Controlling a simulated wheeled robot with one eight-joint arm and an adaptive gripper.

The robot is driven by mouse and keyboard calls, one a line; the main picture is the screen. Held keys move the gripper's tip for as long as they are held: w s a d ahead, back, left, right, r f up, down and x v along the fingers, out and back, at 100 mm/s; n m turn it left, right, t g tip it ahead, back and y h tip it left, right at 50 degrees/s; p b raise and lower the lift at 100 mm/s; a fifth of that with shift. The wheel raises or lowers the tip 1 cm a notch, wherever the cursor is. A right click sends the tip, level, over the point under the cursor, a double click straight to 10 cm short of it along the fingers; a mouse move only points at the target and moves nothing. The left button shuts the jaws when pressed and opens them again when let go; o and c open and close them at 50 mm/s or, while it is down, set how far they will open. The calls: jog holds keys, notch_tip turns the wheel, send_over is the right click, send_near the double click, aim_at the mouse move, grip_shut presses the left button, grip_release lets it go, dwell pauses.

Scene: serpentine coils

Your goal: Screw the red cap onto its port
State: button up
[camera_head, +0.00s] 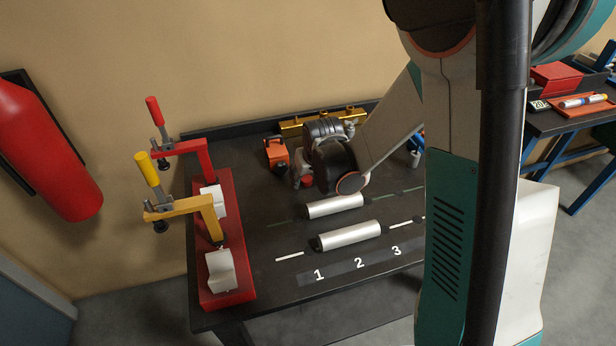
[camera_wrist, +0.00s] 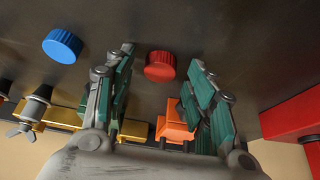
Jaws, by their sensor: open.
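The red cap (camera_wrist: 160,66), round with a ribbed edge, lies on the dark bench top. In the wrist view it shows between the two green finger pads of my gripper (camera_wrist: 160,60), near their tips. My gripper is open, with visible gaps on both sides of the cap; I cannot tell how far above it the fingers are. In the head view the red cap (camera_head: 308,181) shows just below my gripper (camera_head: 303,172), partly covered by it. A gold block (camera_head: 290,127) with fittings stands along the back edge; which port matches the cap cannot be told.
A blue cap (camera_wrist: 62,45) lies beside the red one. Two metal cylinders (camera_head: 350,235) lie in front. A red rail (camera_head: 228,220) with red and yellow toggle clamps borders the left side.

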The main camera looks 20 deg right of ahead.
aim_at(308, 181)
grip_shut()
jog(key=shift+r, duration=0.15)
jog(key=shift+r+p, duration=2.4)
jog(key=shift+r, duration=1)
